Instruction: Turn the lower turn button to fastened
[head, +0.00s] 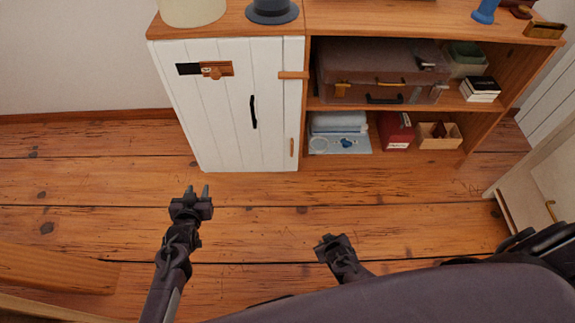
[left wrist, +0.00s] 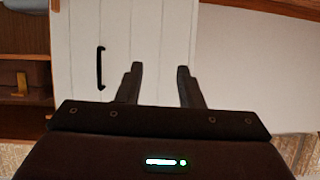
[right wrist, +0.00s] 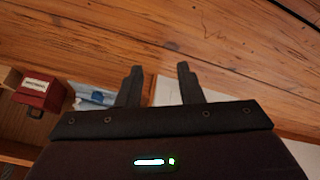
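The lower turn button (head: 292,147) is a small wooden bar standing upright at the right edge of the white cabinet door (head: 228,120), low down. The upper turn button (head: 293,75) lies level, reaching left onto the door edge. The door looks closed and has a black handle (head: 253,112), which also shows in the left wrist view (left wrist: 100,68). My left gripper (head: 196,192) is open and empty, in front of the cabinet's lower left. My right gripper (head: 333,240) is open and empty, apart from the cabinet; its spread fingers show in the right wrist view (right wrist: 158,85).
Open shelves right of the door hold a brown suitcase (head: 370,72), a red box (head: 395,130) and a wooden bin (head: 438,134). A dark latch with a wooden piece (head: 215,70) sits high on the door. The plank floor (head: 262,222) before the cabinet is clear.

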